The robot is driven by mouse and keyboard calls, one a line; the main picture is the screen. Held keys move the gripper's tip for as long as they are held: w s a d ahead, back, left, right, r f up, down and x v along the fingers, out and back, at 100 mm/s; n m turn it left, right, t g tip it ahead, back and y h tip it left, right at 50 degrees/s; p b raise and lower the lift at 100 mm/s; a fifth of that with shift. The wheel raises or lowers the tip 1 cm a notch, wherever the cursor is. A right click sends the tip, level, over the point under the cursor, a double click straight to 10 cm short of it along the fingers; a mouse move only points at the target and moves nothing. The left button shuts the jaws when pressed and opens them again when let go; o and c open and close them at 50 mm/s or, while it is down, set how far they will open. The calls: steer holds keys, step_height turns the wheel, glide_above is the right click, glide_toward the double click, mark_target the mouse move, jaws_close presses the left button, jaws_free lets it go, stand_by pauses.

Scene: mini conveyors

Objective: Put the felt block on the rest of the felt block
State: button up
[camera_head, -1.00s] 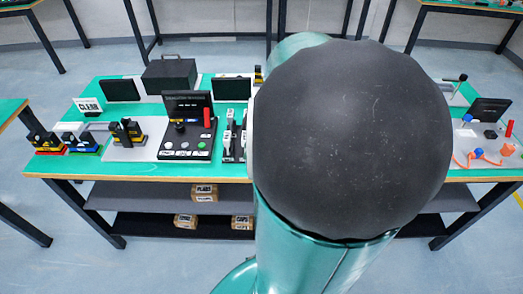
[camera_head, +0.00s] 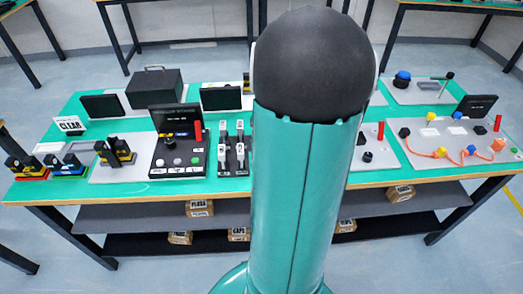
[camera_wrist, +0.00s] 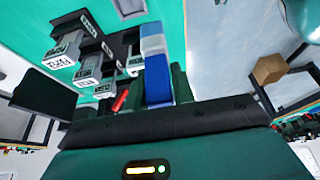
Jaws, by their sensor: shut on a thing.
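In the wrist view, my gripper (camera_wrist: 158,88) is shut on a blue block with a pale end (camera_wrist: 157,75), which I take to be the felt block. The block sticks out past the dark green fingers and appears clear of the table. In the camera_head view, my own arm hides the gripper and the block. I cannot pick out the rest of the felt block with certainty in either view.
A green-topped table (camera_head: 75,195) carries a black switch panel (camera_head: 178,145), labelled levers (camera_head: 231,150), a black box (camera_head: 155,88) and a CLEAR sign (camera_head: 70,126). At right, a grey board (camera_head: 440,165) holds an orange cable. In the wrist view, the labelled levers (camera_wrist: 88,65) are beside the block.

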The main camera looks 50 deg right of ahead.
steer(key=shift+w+d+f, duration=0.1)
steer(key=shift+d+f, duration=0.6)
steer(key=shift+f, duration=0.7)
steer(key=shift+w+d+f, duration=0.1)
steer(key=shift+d+f, duration=0.55)
steer(key=shift+f, duration=0.7)
steer(key=shift+w+d+f, duration=0.1)
steer(key=shift+d+f, duration=0.6)
steer(key=shift+f, duration=0.7)
steer(key=shift+s+f, duration=0.1)
steer(key=o, duration=0.9)
steer(key=v, duration=1.2)
steer(key=shift+a+r, duration=0.1)
steer(key=shift+r, duration=0.1)
